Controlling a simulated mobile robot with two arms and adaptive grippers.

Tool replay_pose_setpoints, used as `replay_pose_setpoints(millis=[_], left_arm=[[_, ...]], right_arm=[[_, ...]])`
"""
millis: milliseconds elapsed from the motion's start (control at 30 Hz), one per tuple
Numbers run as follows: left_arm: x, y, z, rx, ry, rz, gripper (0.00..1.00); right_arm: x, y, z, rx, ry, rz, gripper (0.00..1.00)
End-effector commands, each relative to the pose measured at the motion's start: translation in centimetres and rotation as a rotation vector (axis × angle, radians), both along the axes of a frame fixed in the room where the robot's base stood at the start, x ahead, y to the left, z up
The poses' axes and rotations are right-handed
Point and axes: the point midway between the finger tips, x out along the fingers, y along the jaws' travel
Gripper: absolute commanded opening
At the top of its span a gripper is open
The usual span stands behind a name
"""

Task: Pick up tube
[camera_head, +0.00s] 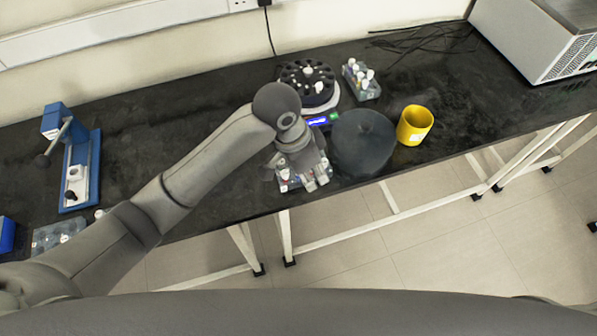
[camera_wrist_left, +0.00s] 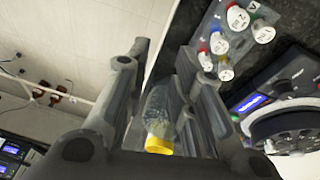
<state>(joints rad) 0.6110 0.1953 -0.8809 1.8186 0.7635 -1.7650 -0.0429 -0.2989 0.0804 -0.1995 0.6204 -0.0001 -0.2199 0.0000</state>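A clear tube with a yellow cap (camera_wrist_left: 159,145) is between the fingers of my left gripper (camera_wrist_left: 165,75), cap toward the palm. The gripper looks shut on it, though a finger partly hides the contact. In the head view my left gripper (camera_head: 300,172) is low over the front table edge, at a small grey tube rack (camera_head: 292,186). In the wrist view this rack (camera_wrist_left: 218,22) holds several white-capped tubes with coloured rings, to the right of the fingers. The held tube is hidden in the head view. My right gripper is not in view.
A device with a black round rotor (camera_head: 305,82) and lit display stands behind the gripper. A dark round lid (camera_head: 362,142) and a yellow cup (camera_head: 415,125) are to its right. Another tube rack (camera_head: 361,80) stands farther back. A blue stand (camera_head: 80,170) is at left.

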Motion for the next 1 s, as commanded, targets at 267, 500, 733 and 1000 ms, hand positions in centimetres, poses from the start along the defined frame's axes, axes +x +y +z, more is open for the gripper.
replay_pose_setpoints(millis=[267, 500, 733, 1000], left_arm=[[3.9, 2.2, 3.2, 0.206, 0.000, -0.111, 0.23], [5.1, 3.4, 4.1, 0.276, 0.009, -0.128, 0.23], [5.0, 3.4, 0.8, 0.279, 0.012, -0.127, 0.23], [5.1, 3.3, -1.6, 0.277, 0.010, -0.129, 0.23]], right_arm=[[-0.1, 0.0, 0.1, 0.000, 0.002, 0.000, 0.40], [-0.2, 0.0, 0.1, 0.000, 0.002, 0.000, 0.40], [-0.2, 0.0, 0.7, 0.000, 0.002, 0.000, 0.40], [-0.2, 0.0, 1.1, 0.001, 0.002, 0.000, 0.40]])
